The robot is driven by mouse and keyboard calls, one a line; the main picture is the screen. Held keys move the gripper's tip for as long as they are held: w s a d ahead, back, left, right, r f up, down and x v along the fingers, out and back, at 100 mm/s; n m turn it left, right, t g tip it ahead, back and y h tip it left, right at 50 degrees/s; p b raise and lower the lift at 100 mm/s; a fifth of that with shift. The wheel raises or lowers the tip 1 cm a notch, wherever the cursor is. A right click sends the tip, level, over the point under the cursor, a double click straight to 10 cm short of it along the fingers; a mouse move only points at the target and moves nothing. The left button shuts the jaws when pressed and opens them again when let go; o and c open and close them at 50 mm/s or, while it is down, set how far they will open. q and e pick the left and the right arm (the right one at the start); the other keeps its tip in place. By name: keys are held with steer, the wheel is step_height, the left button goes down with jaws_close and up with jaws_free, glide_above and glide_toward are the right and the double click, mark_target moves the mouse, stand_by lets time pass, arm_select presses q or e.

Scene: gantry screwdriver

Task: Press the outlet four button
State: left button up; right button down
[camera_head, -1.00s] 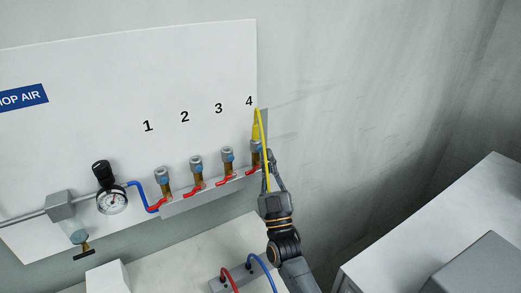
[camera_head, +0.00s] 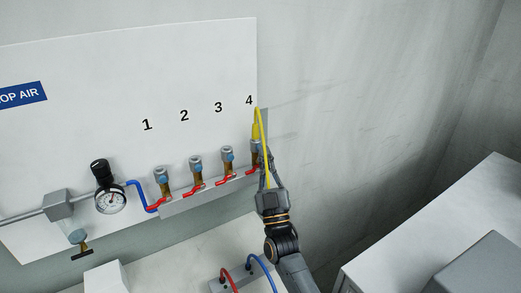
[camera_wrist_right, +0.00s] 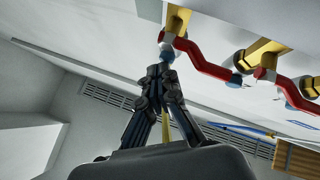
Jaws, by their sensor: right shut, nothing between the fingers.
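Outlet four (camera_head: 255,146) is the rightmost brass outlet on the white panel, under the printed 4. A yellow plug (camera_head: 256,130) with a yellow hose sits in its top. In the right wrist view, a small blue button (camera_wrist_right: 167,48) shows at the outlet beside a red lever (camera_wrist_right: 205,62). My right gripper (camera_head: 264,162) is shut and empty, just below and right of outlet four. In the right wrist view its fingertips (camera_wrist_right: 160,70) lie right at the blue button; I cannot tell whether they touch. My left gripper is out of view.
Outlets one (camera_head: 162,183), two (camera_head: 195,170) and three (camera_head: 227,160) stand to the left, each with a red lever. A pressure gauge (camera_head: 110,201) is further left. The yellow hose hangs along my right gripper. A white cabinet (camera_head: 440,225) is at right.

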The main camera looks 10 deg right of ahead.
steer(key=shift+w, duration=0.2)
steer(key=shift+s, duration=0.15)
stand_by(0.4)
steer(key=shift+s+d+p, duration=0.25)
steer(key=shift+s+p, duration=0.2)
steer(key=shift+s, duration=0.25)
steer(key=s+p, duration=0.1)
steer(key=s+d+p, duration=0.1)
steer(key=s, duration=0.1)
steer(key=s+d+p, duration=0.1)
steer(key=shift+s, duration=0.3)
steer(key=shift+f, duration=0.1)
stand_by(0.4)
